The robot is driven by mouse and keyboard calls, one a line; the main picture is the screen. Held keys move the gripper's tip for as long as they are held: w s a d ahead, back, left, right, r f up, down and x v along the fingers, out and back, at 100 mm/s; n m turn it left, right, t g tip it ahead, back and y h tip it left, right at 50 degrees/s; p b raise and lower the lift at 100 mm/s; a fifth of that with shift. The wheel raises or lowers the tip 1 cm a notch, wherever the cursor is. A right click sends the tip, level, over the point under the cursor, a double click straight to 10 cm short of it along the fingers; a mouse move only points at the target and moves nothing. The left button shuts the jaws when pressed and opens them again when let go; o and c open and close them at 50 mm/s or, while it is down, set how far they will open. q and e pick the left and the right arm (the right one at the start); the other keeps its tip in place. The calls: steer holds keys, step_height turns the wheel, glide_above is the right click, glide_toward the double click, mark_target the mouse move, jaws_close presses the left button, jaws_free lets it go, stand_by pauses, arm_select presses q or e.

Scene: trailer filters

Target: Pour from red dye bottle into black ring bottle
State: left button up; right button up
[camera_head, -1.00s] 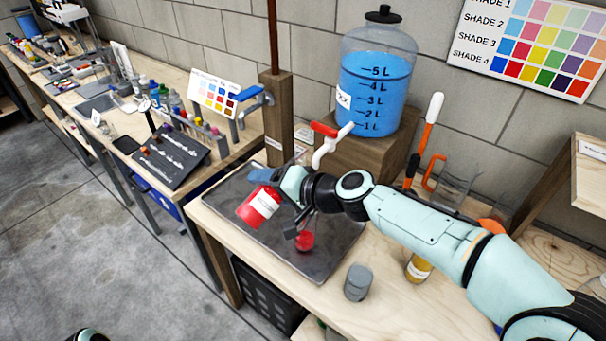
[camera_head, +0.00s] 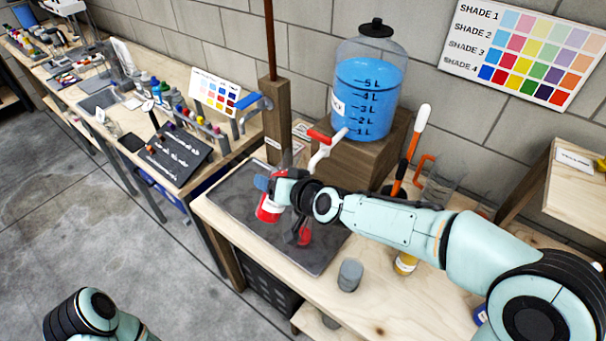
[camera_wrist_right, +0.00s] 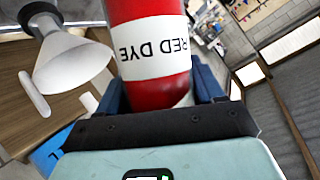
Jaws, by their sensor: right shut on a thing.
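The red dye bottle (camera_head: 268,210) is in my right gripper (camera_head: 272,190), above the left part of the dark tray (camera_head: 228,203). In the right wrist view its red body and white "RED DYE" label (camera_wrist_right: 153,47) show between the blue fingers; the label reads upside down. The bottle's mouth cannot be made out. A small vessel with red in it (camera_head: 304,236) stands on the tray, right of the bottle and partly behind my arm. I cannot tell whether it has a black ring. My left gripper is out of view; only part of that arm shows at bottom left.
A large jar of blue liquid (camera_head: 368,100) stands on a wooden block, with a red-handled white tap (camera_head: 325,142) close behind my right gripper. A grey lidded pot (camera_head: 349,275) and a yellow bottle (camera_head: 405,264) stand in front of my right arm.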

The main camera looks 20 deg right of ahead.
mark_target(272, 172)
steer(key=shift+a+f+n+t+h+p, duration=0.3)
steer(key=shift+n+p, duration=0.3)
steer(key=shift+p, duration=0.6)
steer(key=shift+f+n+h, duration=0.15)
steer(key=shift+n+h, duration=0.25)
steer(key=shift+n, duration=0.1)
steer(key=shift+a+f+t, duration=0.1)
steer(key=shift+f+t, duration=0.05)
steer(key=shift+t, duration=0.25)
steer(key=r, duration=0.2)
steer(key=r+n+h, duration=0.1)
steer(key=shift+s+t, duration=0.25)
steer(key=shift+t, duration=0.05)
steer(key=shift+w+r, duration=0.15)
steer(key=shift+r, duration=0.45)
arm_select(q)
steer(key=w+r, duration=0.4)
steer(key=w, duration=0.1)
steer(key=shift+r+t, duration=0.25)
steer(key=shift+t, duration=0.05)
arm_select(e)
steer(key=shift+n, duration=0.3)
steer(key=shift+r, duration=2.6)
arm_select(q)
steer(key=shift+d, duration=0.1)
